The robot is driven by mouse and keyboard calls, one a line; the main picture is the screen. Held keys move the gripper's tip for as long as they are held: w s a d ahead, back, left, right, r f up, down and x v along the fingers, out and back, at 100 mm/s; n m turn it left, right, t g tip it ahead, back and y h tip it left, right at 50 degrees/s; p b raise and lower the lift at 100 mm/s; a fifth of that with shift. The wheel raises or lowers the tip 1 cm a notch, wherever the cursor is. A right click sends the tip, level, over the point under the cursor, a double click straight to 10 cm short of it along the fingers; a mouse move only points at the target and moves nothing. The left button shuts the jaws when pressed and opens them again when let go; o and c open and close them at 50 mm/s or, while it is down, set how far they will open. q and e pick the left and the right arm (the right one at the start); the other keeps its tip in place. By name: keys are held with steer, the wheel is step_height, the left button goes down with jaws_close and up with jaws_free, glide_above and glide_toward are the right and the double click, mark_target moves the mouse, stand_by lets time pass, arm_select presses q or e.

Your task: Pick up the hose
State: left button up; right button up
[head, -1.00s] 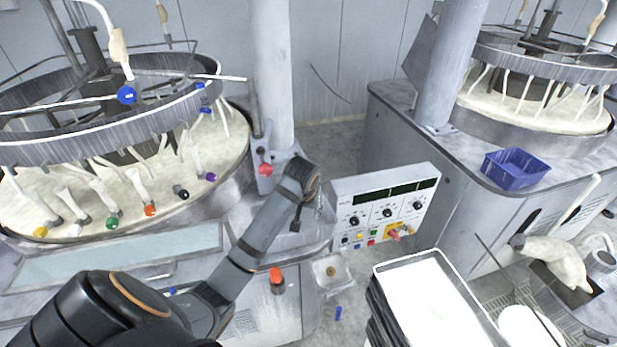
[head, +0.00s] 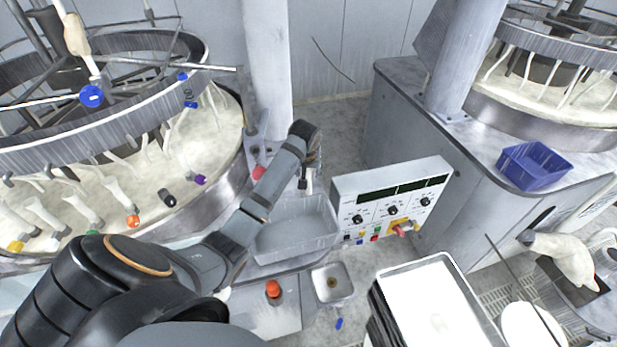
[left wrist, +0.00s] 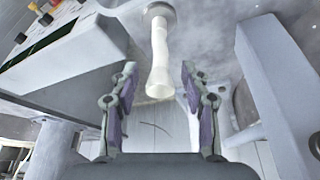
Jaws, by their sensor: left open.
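In the left wrist view a pale, whitish hose (left wrist: 159,52) runs from a round collar at the top edge to a rounded end between my fingers. My left gripper (left wrist: 157,78) is open, with one purple-padded finger on each side of the hose end and a visible gap on both sides. In the head view my left gripper (head: 309,178) hangs beside the grey column, left of the control panel. I cannot make out the hose in the head view.
The control panel (head: 392,205) stands close right of my left gripper. A grey basin (head: 298,230) lies below it. The large round polishing platen (head: 215,150) is at left, and a blue bin (head: 533,165) sits on the right machine. A white tray (head: 440,300) is in front.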

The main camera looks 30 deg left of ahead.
mark_target(308, 175)
arm_select(q)
steer(key=p+x, duration=0.1)
steer(key=x, duration=0.1)
steer(key=shift+w+a+f, duration=0.1)
steer(key=shift+w+f, duration=0.1)
steer(key=shift+f, duration=0.15)
steer(key=shift+x, duration=0.95)
steer(key=shift+w+a+f, duration=0.1)
steer(key=shift+f, duration=0.3)
jaws_close()
arm_select(e)
steer(key=w, duration=0.1)
steer(key=w+r, duration=0.1)
steer(key=w+a, duration=0.1)
steer(key=shift+r+t, duration=0.25)
steer(key=shift+t, duration=0.05)
